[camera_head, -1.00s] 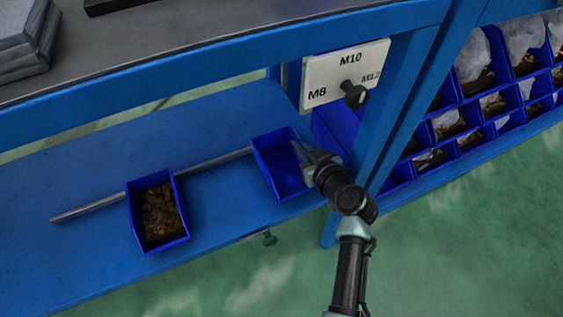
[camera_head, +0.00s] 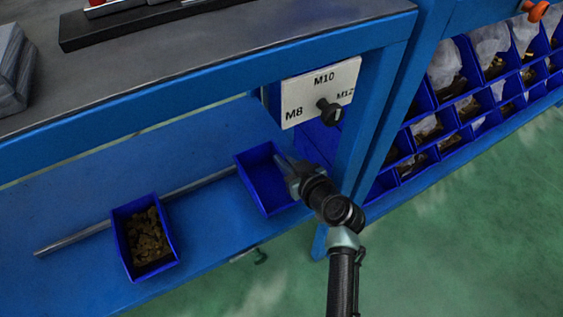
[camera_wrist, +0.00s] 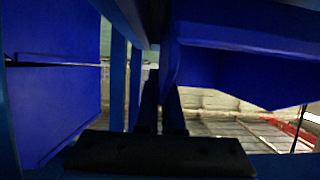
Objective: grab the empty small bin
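The empty small bin (camera_head: 262,182) is blue and sits on the blue lower shelf, at the right end of the metal rod. My gripper (camera_head: 285,165) is at its right wall, with the fingertips at the rim. In the wrist view the two dark fingers (camera_wrist: 161,108) are close together, with a narrow blue strip between them. A large blue surface, seemingly the bin (camera_wrist: 235,65), fills the upper right there. The gripper looks shut on the bin's wall. The finger contact is partly hidden in the head view.
A second blue bin (camera_head: 118,250) holding brownish parts stands to the left on the shelf. The sign board (camera_head: 300,98) with a black knob hangs above my gripper. A blue table leg (camera_head: 362,130) and racks of filled bins (camera_head: 470,90) are to the right.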

